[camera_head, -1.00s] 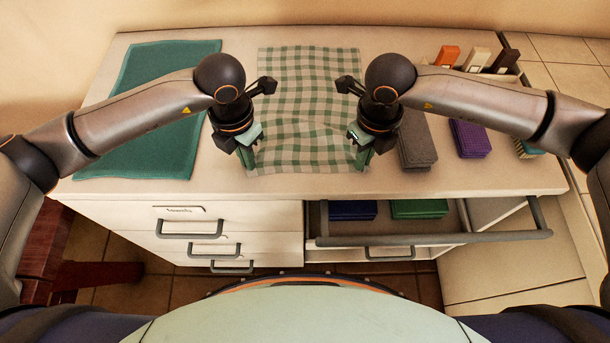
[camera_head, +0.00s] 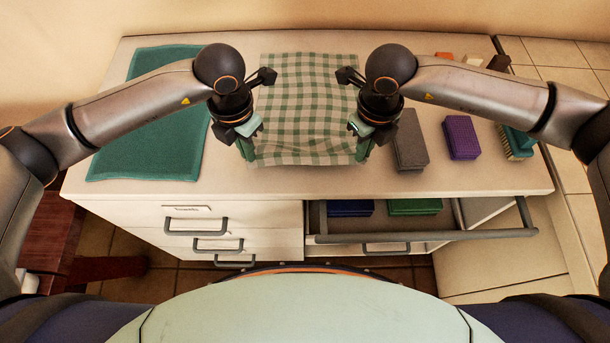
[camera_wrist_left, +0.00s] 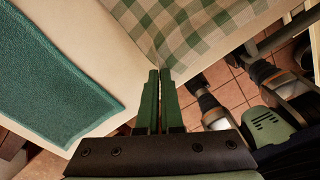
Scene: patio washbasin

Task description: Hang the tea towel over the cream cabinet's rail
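The green-and-cream checked tea towel (camera_head: 305,105) is spread on the cream cabinet's top (camera_head: 290,186). Its near edge bulges between my grippers and looks slightly raised. My left gripper (camera_head: 246,152) is shut on its near left corner; in the left wrist view the towel (camera_wrist_left: 195,30) runs to the fingertips (camera_wrist_left: 160,75), which are close together. My right gripper (camera_head: 362,150) is at the near right corner and appears closed on it, partly hidden by its own body. The grey rail (camera_head: 430,236) juts from the cabinet's front at right, with nothing hanging on it.
A teal mat (camera_head: 150,150) lies left of the towel. A grey block (camera_head: 410,140), a purple block (camera_head: 461,138) and a brush (camera_head: 515,145) lie at right. Blue (camera_head: 350,208) and green (camera_head: 415,206) items sit in the open compartment behind the rail. Drawers are at left.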

